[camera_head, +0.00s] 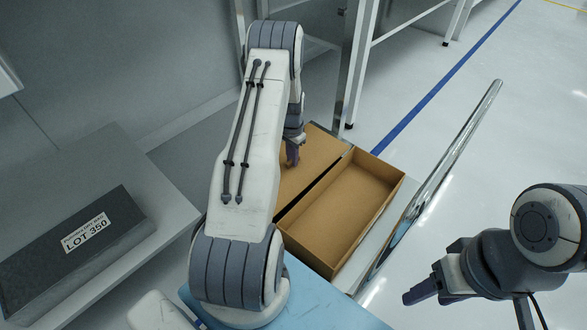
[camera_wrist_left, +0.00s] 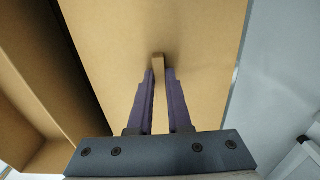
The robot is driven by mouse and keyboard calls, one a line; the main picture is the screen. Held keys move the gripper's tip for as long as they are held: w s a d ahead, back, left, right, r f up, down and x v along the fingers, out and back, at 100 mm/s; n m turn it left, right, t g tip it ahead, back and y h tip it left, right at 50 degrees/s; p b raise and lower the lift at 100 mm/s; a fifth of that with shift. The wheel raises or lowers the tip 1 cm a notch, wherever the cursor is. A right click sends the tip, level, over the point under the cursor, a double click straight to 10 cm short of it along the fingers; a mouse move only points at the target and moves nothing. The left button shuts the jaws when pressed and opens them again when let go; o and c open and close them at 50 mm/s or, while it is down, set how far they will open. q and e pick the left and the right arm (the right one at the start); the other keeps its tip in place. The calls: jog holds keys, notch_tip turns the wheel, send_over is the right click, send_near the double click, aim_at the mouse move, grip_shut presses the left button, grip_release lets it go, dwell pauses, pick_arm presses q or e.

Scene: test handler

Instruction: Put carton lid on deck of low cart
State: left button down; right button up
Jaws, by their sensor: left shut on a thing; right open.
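The carton lid (camera_head: 318,150) is a flat brown panel beside the open, empty-looking carton (camera_head: 345,212), with a narrow dark gap between them. In the left wrist view the lid (camera_wrist_left: 205,70) fills the middle, and the carton (camera_wrist_left: 35,95) is at the left. My left gripper (camera_head: 292,158) is at the lid; in the wrist view its dark purple fingers (camera_wrist_left: 158,85) are shut on a small upright tab of the lid. My arm hides part of the lid. The low cart's pale deck (camera_head: 392,240) shows beside the carton. Whether the lid touches the deck, I cannot tell. My right gripper (camera_head: 428,290) is open and empty.
A long chrome bar (camera_head: 440,175) runs along the cart's right side. A dark box labelled LOT 350 (camera_head: 75,255) sits on a grey bench (camera_head: 150,195) at the left. A metal-legged frame (camera_head: 372,40) stands behind. Floor at the upper right is clear.

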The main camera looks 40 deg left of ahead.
pick_arm(q)
notch_tip(320, 180, down, 3)
jog(key=shift+b, duration=0.75)
jog(key=shift+r, duration=0.1)
jog(key=c, duration=0.8)
grip_release()
jog(key=shift+c, duration=0.2)
notch_tip(320, 180, up, 12)
jog(key=p, duration=0.8)
